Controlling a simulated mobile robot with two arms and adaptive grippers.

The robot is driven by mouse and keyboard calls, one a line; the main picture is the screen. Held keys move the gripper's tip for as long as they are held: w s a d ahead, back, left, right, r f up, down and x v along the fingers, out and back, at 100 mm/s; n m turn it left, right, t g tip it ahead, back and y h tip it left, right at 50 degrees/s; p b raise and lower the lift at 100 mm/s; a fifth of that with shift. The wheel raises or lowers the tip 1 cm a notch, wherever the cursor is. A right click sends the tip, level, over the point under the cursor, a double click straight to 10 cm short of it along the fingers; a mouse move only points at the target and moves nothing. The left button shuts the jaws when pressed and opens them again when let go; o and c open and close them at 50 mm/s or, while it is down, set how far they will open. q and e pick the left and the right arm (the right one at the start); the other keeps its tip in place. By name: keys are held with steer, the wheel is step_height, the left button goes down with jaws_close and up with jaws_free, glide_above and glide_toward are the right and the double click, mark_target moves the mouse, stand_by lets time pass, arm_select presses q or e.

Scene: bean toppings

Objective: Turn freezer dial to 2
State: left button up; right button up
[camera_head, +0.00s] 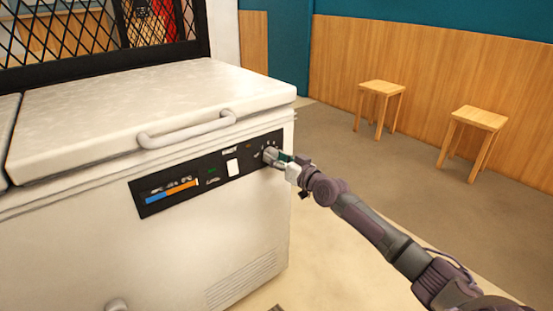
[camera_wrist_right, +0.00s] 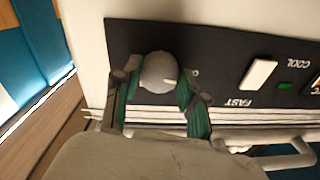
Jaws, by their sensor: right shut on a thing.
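The white chest freezer (camera_head: 240,240) stands at the left in the head view, with a black control panel (camera_head: 160,206) on its front. The freezer dial (camera_head: 270,155) is a round pale knob at the panel's right end. In the right wrist view the dial (camera_wrist_right: 159,72) sits between the fingers, its numbers mostly hidden or too small to read. My right gripper (camera_head: 281,160) is at the dial, shut on it; its green-padded fingers also show in the right wrist view (camera_wrist_right: 158,95). My left gripper is not in view.
The freezer lid (camera_head: 150,95) is closed, with a white handle (camera_head: 187,129) above the panel. A white switch (camera_head: 233,167) is left of the dial. Two wooden stools (camera_head: 380,88) (camera_head: 478,118) stand by the far wall. The floor between is clear.

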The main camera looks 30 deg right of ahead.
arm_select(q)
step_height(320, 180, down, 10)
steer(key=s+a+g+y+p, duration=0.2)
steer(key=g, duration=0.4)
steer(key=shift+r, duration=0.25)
arm_select(e)
steer(key=shift+m, duration=7.8)
steer(key=o, duration=1.1)
steer(key=shift+o, duration=0.2)
